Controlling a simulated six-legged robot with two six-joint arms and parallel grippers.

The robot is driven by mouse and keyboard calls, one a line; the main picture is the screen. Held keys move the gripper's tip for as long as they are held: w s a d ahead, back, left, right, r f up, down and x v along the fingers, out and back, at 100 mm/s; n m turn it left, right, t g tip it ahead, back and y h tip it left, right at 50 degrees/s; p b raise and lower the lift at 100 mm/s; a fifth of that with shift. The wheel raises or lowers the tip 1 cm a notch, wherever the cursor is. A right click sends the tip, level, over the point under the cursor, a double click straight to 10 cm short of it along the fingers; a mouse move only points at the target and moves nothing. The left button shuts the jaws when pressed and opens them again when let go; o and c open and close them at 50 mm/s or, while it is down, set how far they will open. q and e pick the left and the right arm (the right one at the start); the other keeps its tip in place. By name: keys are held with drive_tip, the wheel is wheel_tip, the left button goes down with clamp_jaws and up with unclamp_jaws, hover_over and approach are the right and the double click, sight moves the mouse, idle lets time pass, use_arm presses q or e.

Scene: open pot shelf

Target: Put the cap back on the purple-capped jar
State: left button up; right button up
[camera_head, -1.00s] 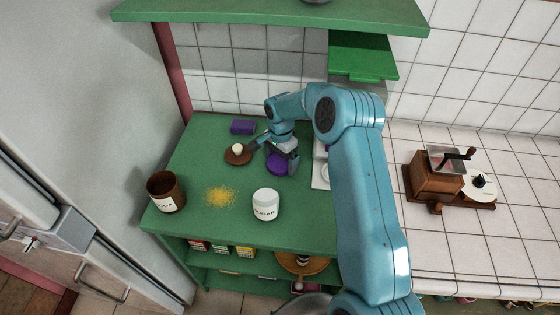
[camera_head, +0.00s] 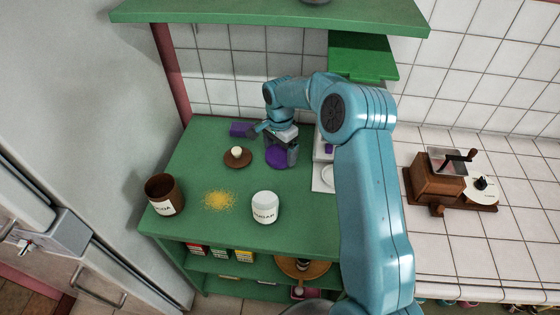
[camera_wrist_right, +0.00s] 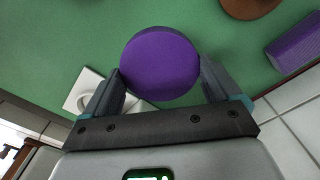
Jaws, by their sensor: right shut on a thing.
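A purple cap (camera_head: 277,157), a flat round disc, is at the back of the green shelf top. My right gripper (camera_head: 281,147) is over it; in the right wrist view the cap (camera_wrist_right: 160,63) sits between the two fingers (camera_wrist_right: 165,88), shut on it. I cannot tell whether the cap still touches the shelf. A white jar (camera_head: 265,208) labelled SUGAR stands upright near the front edge, with a pale top and no purple cap on it. My left gripper is not in view.
A brown labelled jar (camera_head: 164,194) stands front left, beside spilled yellow grains (camera_head: 219,200). A brown lid with a pale knob (camera_head: 237,157) and a purple block (camera_head: 241,130) lie behind. White items (camera_head: 323,178) stand at right. A green upper shelf (camera_head: 270,12) overhangs the back.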

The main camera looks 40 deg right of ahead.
sight(279, 153)
drive_tip(key=shift+r, duration=2.4)
drive_tip(key=w+a+r+n, duration=0.25)
drive_tip(key=a+n, duration=0.25)
drive_tip(key=a, duration=0.9)
drive_tip(key=s+a+f+n, duration=0.2)
drive_tip(key=s+a+n, duration=0.5)
drive_tip(key=a+n, duration=0.3)
drive_tip(key=n, duration=0.2)
drive_tip(key=shift+f+n, duration=0.35)
drive_tip(key=shift+n, duration=0.05)
drive_tip(key=shift+a, duration=0.1)
